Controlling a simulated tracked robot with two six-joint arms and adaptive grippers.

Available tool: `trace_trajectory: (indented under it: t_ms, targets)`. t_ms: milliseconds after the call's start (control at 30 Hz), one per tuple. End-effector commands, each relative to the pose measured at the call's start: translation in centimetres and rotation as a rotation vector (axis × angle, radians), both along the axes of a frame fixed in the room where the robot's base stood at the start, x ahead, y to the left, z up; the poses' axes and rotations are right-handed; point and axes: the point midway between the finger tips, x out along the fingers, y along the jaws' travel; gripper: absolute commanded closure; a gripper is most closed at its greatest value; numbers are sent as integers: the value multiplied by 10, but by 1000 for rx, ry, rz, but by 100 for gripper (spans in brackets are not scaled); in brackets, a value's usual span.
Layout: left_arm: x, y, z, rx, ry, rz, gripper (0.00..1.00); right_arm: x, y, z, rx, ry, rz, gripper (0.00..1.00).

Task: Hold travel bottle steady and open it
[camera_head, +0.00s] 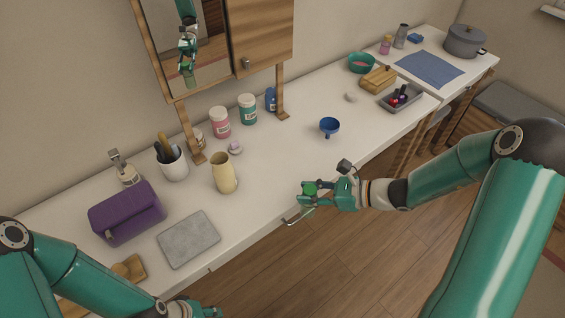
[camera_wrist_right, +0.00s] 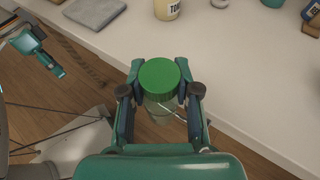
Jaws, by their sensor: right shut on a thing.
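The travel bottle is clear with a ribbed green cap (camera_wrist_right: 160,76); the green cap also shows in the head view (camera_head: 310,187). My right gripper (camera_wrist_right: 158,92) is shut on the bottle, one finger on each side just at and below the cap. It holds the bottle upright in front of the counter's edge, above the floor. Most of the bottle's body is hidden under the cap. My left gripper (camera_head: 206,312) is only partly in the head view at the bottom edge. It is apart from the bottle, and its fingers are unclear.
The white counter (camera_head: 285,160) holds a cream jar (camera_head: 224,173), a grey slab (camera_head: 188,238), a purple bag (camera_head: 127,212) and a blue funnel (camera_head: 329,126). A mirror cabinet (camera_head: 252,40) stands behind. Open floor (camera_head: 330,265) lies in front of the counter.

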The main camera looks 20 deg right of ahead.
Motion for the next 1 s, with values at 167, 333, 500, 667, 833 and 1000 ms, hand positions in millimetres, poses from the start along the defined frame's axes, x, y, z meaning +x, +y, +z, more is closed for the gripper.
trace_trajectory:
  t_ms: [167, 333, 500, 667, 833, 1000]
  targets:
    - [0, 0, -15, 0, 0, 0, 60, 44, -5, 13, -3, -15, 16, 100]
    - [0, 0, -34, 0, -1, 0, 60, 107, -6, 53, -11, -18, 23, 100]
    - [0, 0, -51, 0, -1, 0, 60, 159, 0, 113, -17, -17, -7, 100]
    - [0, 0, -61, 0, -1, 0, 60, 185, 5, 163, -8, -16, -52, 100]
    - [0, 0, -66, 0, -1, 0, 60, 194, 6, 182, 2, -11, -81, 100]
    - [0, 0, -72, 0, -1, 0, 60, 195, 6, 154, 6, -3, -86, 100]
